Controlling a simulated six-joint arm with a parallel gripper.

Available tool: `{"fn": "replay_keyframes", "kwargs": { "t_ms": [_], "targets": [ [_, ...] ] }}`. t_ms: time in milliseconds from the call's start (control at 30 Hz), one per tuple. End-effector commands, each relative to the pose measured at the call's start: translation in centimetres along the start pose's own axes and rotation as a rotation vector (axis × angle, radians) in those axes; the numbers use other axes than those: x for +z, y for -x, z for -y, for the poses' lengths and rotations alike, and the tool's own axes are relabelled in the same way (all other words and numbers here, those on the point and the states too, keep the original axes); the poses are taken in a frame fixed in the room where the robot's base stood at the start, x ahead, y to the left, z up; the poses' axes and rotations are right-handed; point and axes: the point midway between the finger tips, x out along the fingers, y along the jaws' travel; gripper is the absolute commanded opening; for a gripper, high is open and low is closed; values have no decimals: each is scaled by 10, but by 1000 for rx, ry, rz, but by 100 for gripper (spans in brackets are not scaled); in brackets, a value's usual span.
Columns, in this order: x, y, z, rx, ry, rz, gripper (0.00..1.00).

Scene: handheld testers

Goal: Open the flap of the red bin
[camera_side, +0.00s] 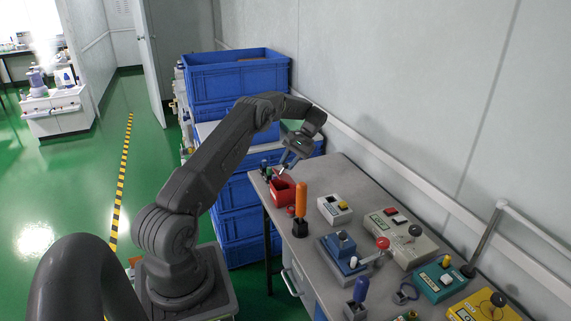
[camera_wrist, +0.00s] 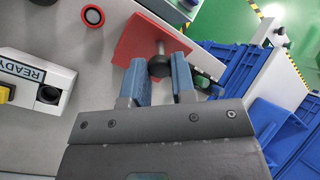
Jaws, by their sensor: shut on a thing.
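The red bin (camera_side: 284,196) stands at the far left end of the grey bench in the side view. Its red top, with the flap, shows in the wrist view (camera_wrist: 140,38). A dark round knob (camera_wrist: 160,67) on a pale stem joins the flap. My gripper (camera_wrist: 160,76) has its two blue-grey fingers on either side of this knob, shut on it. In the side view my gripper (camera_side: 284,170) is right above the bin and hides part of it. The flap's exact angle is hard to tell.
An orange handle (camera_side: 300,200) stands upright close to the bin. A white box with a yellow button (camera_side: 335,209) and several coloured testers sit further along the bench (camera_side: 335,178). Stacked blue crates (camera_side: 240,78) stand beyond the bench end, and a wall runs behind.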

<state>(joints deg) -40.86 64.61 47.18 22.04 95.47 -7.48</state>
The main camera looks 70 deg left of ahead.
Motion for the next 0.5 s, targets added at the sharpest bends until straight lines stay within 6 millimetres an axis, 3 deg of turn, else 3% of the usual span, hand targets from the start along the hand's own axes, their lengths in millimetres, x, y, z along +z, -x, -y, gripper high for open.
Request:
{"fn": "replay_keyframes", "kwargs": {
  "t_ms": [500],
  "targets": [
    [-3, 4, -3, -45, -2, 45, 0]
  ]
}}
